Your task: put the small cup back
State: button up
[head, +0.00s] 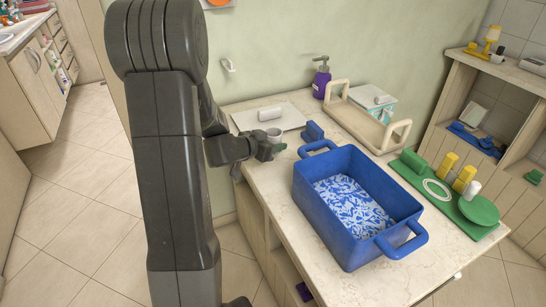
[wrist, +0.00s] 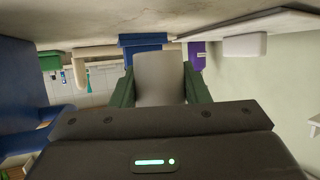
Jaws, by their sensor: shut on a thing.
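The small cup (head: 273,134), pale grey, is held upright by my gripper (head: 268,150) near the left end of the counter, in front of a white board (head: 292,119). In the wrist view, which looks upside down, the cup (wrist: 160,76) sits between the two green fingers, one pressed on each side. I cannot tell whether its base touches the counter. My arm hides part of the counter's left edge.
A blue block (head: 312,131) stands just right of the cup. A large blue tub (head: 328,231) takes up the counter's middle. Behind are a white roll (head: 269,113), a purple pump bottle (head: 321,79) and a beige rack (head: 352,118). A green mat (head: 419,181) lies right. The front left counter is bare.

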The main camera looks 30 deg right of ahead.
jog(key=shift+f+b, duration=0.55)
jog(key=shift+f, duration=1.25)
jog(key=shift+f, duration=0.1)
jog(key=shift+f, duration=0.15)
jog(key=o, duration=1)
jog(key=shift+r, duration=0.2)
jog(key=shift+a+r, duration=0.15)
jog(key=p+v, duration=0.1)
jog(key=v, duration=1)
jog(key=shift+s+a+p, duration=0.2)
jog(key=shift+a+p, duration=0.1)
jog(key=shift+a, duration=0.05)
